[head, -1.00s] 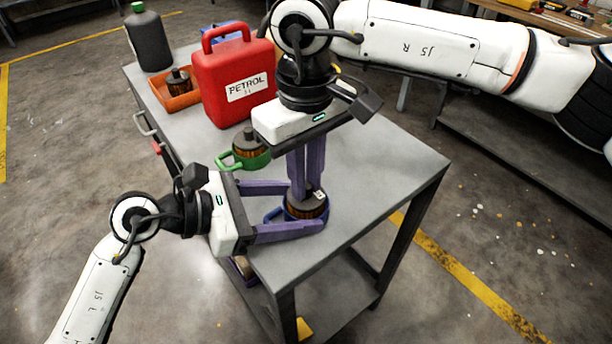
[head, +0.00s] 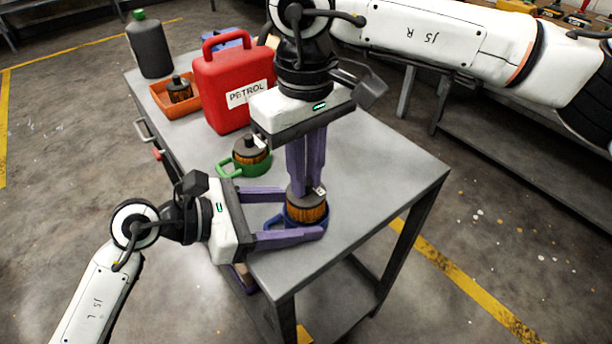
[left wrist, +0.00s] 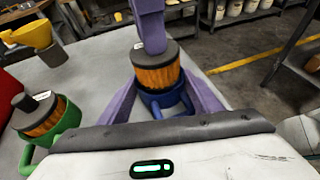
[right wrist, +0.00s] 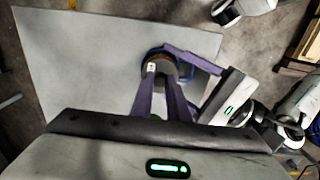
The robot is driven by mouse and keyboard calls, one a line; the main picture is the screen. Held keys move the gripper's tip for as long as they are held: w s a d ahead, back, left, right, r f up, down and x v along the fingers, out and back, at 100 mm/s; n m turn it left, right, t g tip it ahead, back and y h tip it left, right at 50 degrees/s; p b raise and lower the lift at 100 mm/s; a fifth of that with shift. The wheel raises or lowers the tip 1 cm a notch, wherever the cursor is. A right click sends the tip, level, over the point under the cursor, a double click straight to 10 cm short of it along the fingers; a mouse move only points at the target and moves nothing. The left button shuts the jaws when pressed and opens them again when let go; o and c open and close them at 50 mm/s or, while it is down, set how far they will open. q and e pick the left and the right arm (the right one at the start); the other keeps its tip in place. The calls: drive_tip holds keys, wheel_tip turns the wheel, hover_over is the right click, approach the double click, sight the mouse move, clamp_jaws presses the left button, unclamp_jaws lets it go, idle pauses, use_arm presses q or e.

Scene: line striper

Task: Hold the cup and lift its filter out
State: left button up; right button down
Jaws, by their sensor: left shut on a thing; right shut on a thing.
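The blue cup (head: 322,222) stands near the front right corner of the bench; it also shows in the left wrist view (left wrist: 165,101). Its filter (head: 308,211), orange-brown pleats under a dark grey cap, sits upright over the cup, with much of its pleated side above the rim in the left wrist view (left wrist: 157,74). My left gripper (head: 303,214) is shut on the cup, one purple finger on each side. My right gripper (head: 306,188) points down from above and is shut on the top of the filter. The filter's lower end is hidden inside the cup.
A green cup (head: 230,169) with a similar filter (head: 251,152) stands close behind my left gripper. A red petrol can (head: 226,95), an orange tray (head: 184,109) with another filter and a dark green-capped bottle (head: 150,48) are farther back. The bench's right side (head: 385,165) is clear.

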drive_tip(key=shift+r, duration=1.7)
use_arm(q)
drive_tip(key=o, duration=1.1)
drive_tip(key=v, duration=1.2)
